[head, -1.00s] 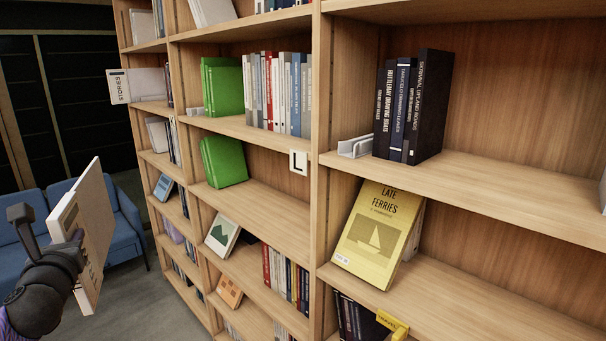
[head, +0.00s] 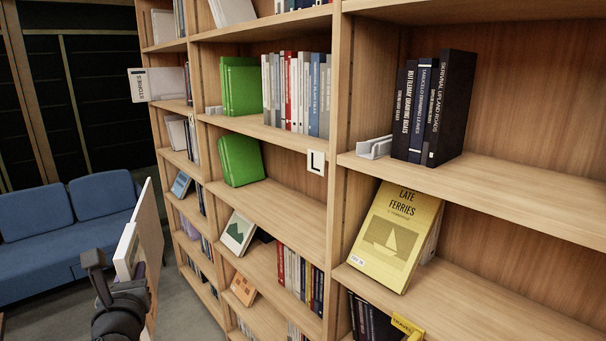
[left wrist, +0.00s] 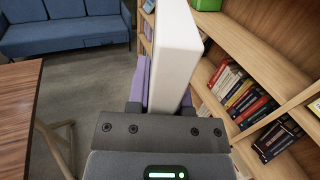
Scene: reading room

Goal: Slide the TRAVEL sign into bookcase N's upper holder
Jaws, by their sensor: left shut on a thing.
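My left gripper (head: 134,272) is shut on a flat, pale panel (head: 148,232), held upright at the left in front of the bookcases. Its lettering does not show, so I cannot tell that it is the TRAVEL sign. In the left wrist view the panel (left wrist: 176,50) is a thick white slab between purple fingers (left wrist: 140,88). A small yellow sign (head: 407,326) at the bottom of the head view sits at a shelf edge; its text seems to read TRAVEL. My right gripper is not in view.
The bookcase (head: 334,120) carries an L plate (head: 316,162). A STORIES sign (head: 138,86) juts out at the far left. A yellow Late Ferries book (head: 396,235) leans on a shelf. A blue sofa (head: 50,240) stands behind, and a wooden table (left wrist: 18,95) lies left.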

